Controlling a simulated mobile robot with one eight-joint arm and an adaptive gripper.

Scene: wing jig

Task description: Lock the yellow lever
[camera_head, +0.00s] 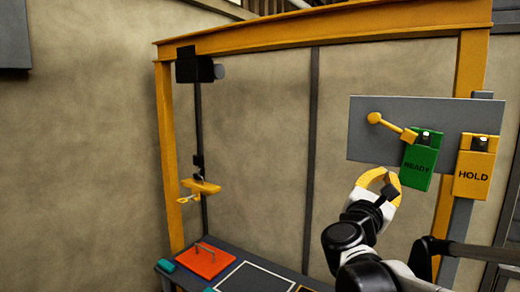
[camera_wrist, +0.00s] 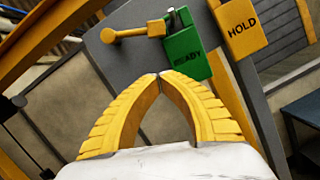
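The yellow lever (camera_head: 391,127) is on a grey panel (camera_head: 365,150) at the right. It has a round knob at its left end and a square block at its right end. It slopes slightly down to the right in the head view. The lever also shows at the top of the wrist view (camera_wrist: 133,32). A green READY tag (camera_head: 418,168) hangs beside the lever's block, on its right. My gripper (camera_head: 388,178) is below the lever and apart from it.
A yellow HOLD tag (camera_head: 474,172) hangs right of the green one. An orange frame (camera_head: 330,30) surrounds the area. A dark table (camera_head: 225,272) below bears an orange plate (camera_head: 208,260) with a handle. A yellow clamp-like part (camera_head: 203,187) hangs at the left.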

